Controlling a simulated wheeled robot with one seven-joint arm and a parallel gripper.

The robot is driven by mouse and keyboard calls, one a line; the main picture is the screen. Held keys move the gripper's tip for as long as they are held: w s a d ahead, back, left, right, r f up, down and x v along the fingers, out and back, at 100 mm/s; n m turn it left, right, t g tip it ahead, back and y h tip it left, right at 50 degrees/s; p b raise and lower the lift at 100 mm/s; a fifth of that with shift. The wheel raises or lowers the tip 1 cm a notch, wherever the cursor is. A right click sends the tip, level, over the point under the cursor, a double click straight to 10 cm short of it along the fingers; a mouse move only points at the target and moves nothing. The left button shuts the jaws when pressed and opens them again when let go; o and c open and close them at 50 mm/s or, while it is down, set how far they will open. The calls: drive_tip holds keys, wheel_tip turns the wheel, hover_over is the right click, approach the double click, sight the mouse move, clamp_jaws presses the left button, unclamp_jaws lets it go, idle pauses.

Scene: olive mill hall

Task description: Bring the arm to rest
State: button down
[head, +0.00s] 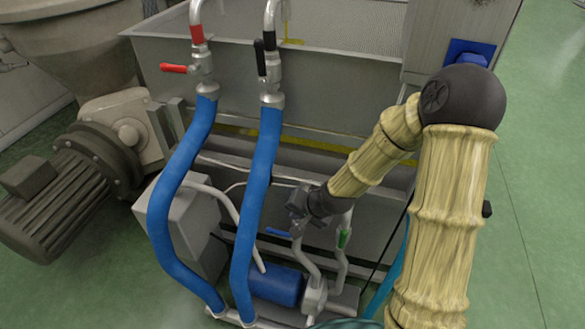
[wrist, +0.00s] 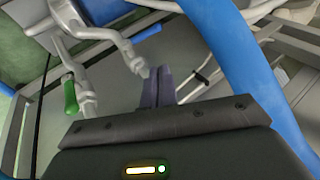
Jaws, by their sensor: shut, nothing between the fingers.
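My arm reaches in from the right in the head view, bent at a dark round elbow, with its forearm slanting down to the left. My gripper (head: 300,212) is at its end, low in front of the grey machine (head: 330,88), near the metal pipes. In the wrist view, the two dark fingers of my gripper (wrist: 157,74) lie side by side, shut with nothing between them. The pipes close behind partly merge with the fingertips in the head view, so I cannot tell whether they touch.
Two blue hoses (head: 178,200) (head: 256,200) hang left of my gripper; one hose (wrist: 245,80) passes close on the right in the wrist view. A green-handled valve (wrist: 71,94) is at left. A motor (head: 70,185) stands left. Green floor (head: 545,130) is clear at right.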

drive_tip(key=shift+s, duration=0.15)
drive_tip(key=s+d+r+n+g+h, duration=0.2)
drive_tip(key=s+d+r+n+h, duration=0.25)
drive_tip(key=s+d+r, duration=0.8)
drive_tip(key=w+p+v, duration=0.3)
drive_tip(key=p+v, duration=1)
drive_tip(key=p, duration=0.1)
drive_tip(key=w+a+r+p+v, duration=0.1)
drive_tip(key=w+p+v, duration=0.2)
drive_tip(key=p+v, duration=1)
drive_tip(key=shift+a+r+g+p, duration=0.2)
drive_tip(key=shift+r+g+p, duration=0.15)
drive_tip(key=shift+p, duration=0.65)
drive_tip(key=shift+f, duration=0.1)
